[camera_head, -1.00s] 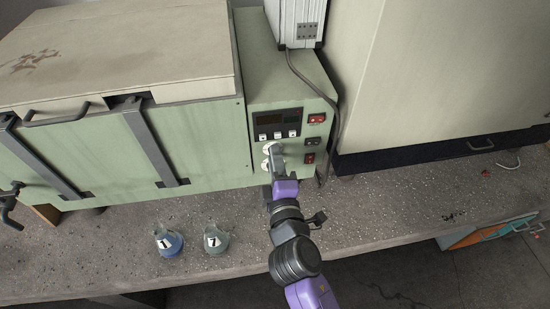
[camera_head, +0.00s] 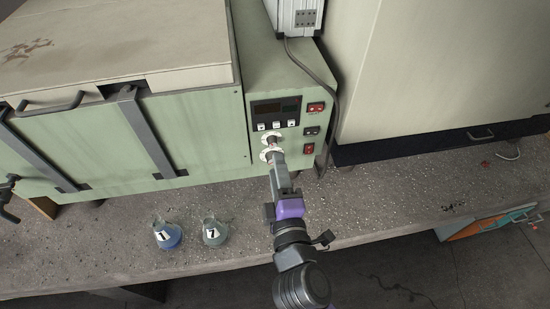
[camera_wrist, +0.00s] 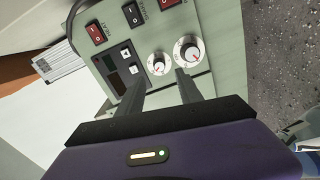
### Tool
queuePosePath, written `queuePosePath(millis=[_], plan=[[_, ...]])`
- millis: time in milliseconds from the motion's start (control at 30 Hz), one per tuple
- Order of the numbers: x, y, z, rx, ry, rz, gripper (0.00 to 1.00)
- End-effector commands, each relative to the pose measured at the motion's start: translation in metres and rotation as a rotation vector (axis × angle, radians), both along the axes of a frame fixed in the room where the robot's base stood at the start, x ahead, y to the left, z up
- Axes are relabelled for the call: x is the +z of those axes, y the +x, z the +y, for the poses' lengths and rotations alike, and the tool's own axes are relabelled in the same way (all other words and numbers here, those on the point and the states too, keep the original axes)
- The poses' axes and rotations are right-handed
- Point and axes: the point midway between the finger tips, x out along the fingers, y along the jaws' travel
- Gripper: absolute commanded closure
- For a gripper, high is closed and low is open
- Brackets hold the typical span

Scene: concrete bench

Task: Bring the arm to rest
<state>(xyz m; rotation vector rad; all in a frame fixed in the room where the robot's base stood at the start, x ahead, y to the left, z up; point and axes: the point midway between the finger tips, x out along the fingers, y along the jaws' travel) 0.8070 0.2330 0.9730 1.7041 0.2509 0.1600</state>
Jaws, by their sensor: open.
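My gripper (camera_head: 277,165) is open and empty, with its fingers pointing at the control panel of a green machine (camera_head: 195,140). In the head view the fingertips sit just in front of, or below, the lower white knob; whether they touch it I cannot tell. In the wrist view my gripper (camera_wrist: 160,85) shows two parted dark fingers, with the smaller white knob (camera_wrist: 158,63) and the larger white knob (camera_wrist: 187,52) beyond the tips. The upper knob (camera_head: 271,139) shows in the head view.
Two flasks with number labels, one blue (camera_head: 168,238) and one grey-green (camera_head: 214,234), stand on the speckled bench (camera_head: 390,200) left of my arm. A large beige cabinet (camera_head: 430,70) stands at the right. The bench right of my arm is mostly clear.

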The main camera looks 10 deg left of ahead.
Motion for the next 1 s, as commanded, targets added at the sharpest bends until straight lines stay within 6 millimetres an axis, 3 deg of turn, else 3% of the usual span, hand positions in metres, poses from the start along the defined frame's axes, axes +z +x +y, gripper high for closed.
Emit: queuePosePath(millis=[200, 767, 833, 900, 1000], plan=[[0.001, -0.013, -0.003, 0.000, 0.000, -0.001, 0.57], [0.001, -0.013, -0.003, 0.001, 0.013, 0.002, 0.57], [0.004, -0.014, 0.001, 0.016, 0.058, 0.003, 0.57], [0.019, -0.017, 0.009, 0.054, 0.168, 0.000, 0.57], [0.029, -0.037, 0.007, 0.109, 0.357, 0.031, 0.57]])
